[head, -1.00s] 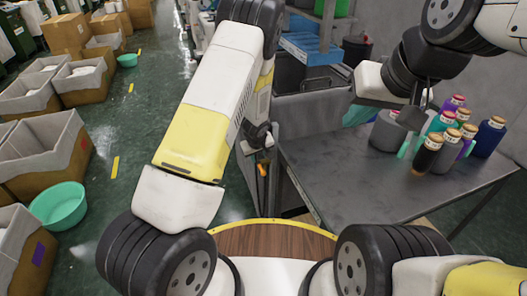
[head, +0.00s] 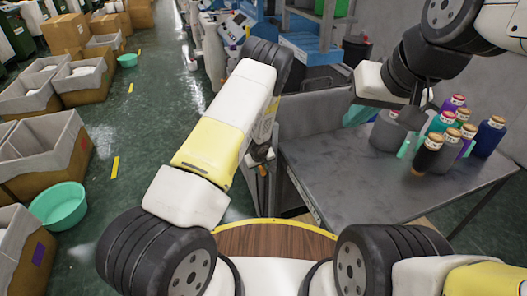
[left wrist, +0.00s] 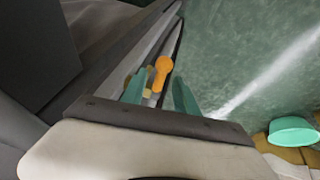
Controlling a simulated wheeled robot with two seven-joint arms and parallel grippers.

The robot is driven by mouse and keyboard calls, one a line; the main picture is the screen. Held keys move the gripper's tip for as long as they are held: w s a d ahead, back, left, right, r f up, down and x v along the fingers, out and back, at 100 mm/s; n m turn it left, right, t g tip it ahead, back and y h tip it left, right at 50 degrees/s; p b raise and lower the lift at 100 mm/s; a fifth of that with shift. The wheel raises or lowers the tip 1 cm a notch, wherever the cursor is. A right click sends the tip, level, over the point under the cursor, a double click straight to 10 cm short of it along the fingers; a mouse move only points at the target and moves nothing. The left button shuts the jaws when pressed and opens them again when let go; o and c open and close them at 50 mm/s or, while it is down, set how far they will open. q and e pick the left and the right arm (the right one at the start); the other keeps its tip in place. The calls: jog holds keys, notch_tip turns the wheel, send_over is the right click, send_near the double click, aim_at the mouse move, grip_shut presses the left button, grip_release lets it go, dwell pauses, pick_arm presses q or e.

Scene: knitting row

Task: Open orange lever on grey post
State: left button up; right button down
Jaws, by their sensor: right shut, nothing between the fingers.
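The orange lever (head: 262,170) is small in the head view, just left of the grey table. In the left wrist view the orange lever (left wrist: 162,70) shows clearly, with its rounded end up. A small tan piece beside it is partly hidden by a finger, and I cannot make out the grey post clearly. My left gripper (left wrist: 159,92) is open, its two teal fingers apart. The lever shows between and beyond their tips; I see no grip on it. My right gripper (head: 405,147) is shut and empty, hanging above the table by the spools.
Several coloured spools (head: 463,140) stand on the grey table (head: 350,185), whose edge runs close to the lever. A teal basin (head: 60,205) and cardboard boxes (head: 45,150) stand at the left.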

pick_arm(q)
grip_shut()
dwell(1.3)
